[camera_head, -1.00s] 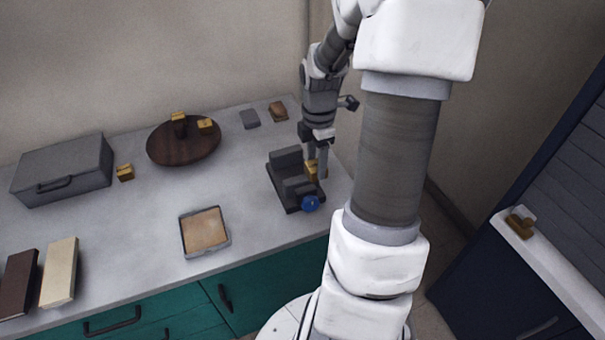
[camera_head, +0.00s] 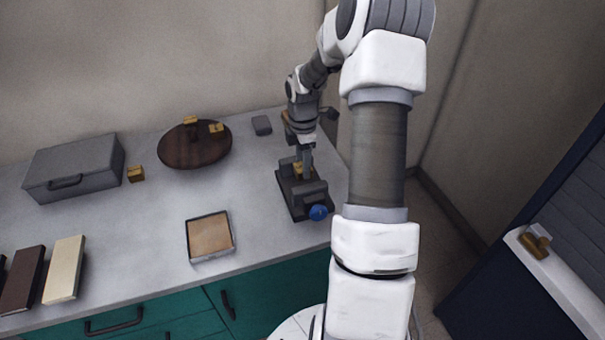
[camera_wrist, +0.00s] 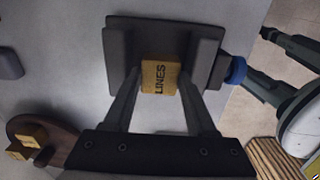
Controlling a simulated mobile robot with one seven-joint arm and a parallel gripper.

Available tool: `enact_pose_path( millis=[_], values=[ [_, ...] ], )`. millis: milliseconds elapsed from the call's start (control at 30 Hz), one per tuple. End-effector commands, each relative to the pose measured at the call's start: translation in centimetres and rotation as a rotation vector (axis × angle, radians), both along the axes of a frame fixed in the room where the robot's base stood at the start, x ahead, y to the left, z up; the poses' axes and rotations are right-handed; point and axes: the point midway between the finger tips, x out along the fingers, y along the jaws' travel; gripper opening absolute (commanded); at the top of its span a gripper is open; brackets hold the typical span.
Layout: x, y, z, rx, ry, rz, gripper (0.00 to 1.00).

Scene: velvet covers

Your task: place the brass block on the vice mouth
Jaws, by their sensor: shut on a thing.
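The brass block (camera_wrist: 160,77), marked LINES, is between the fingers of my gripper (camera_wrist: 160,95), which is shut on it. The dark grey vice (camera_head: 312,200) with a blue knob (camera_head: 318,212) stands at the right end of the counter. In the wrist view the block lies over the gap between the two jaws of the vice (camera_wrist: 120,40). In the head view the block (camera_head: 298,168) shows at the vice's mouth under my gripper (camera_head: 303,165). I cannot tell whether it touches the vice.
A round wooden board (camera_head: 190,150) carries brass blocks, and another brass block (camera_head: 136,174) sits beside the grey case (camera_head: 72,168). A shallow tray (camera_head: 233,240) lies at the front. A small grey item (camera_head: 262,125) lies behind the vice. The counter's middle is clear.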

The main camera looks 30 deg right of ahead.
Motion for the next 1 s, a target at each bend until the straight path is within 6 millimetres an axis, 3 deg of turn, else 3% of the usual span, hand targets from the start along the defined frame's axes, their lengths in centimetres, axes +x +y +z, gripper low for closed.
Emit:
enact_pose_path(
  millis=[167, 400, 767, 800, 867, 1000],
  values=[
    [0.3, 0.0, -1.0, 0.000, 0.001, 0.000, 0.00],
    [0.2, 0.0, -4.0, 0.000, 0.001, 0.001, 0.00],
    [0.3, 0.0, -4.4, 0.000, -0.001, 0.000, 0.00],
    [0.2, 0.0, -4.5, 0.000, 0.000, 0.000, 0.61],
    [0.2, 0.0, -4.4, 0.000, 0.000, 0.000, 0.69],
    [0.2, 0.0, -4.4, 0.000, 0.000, 0.000, 0.69]
  ],
)
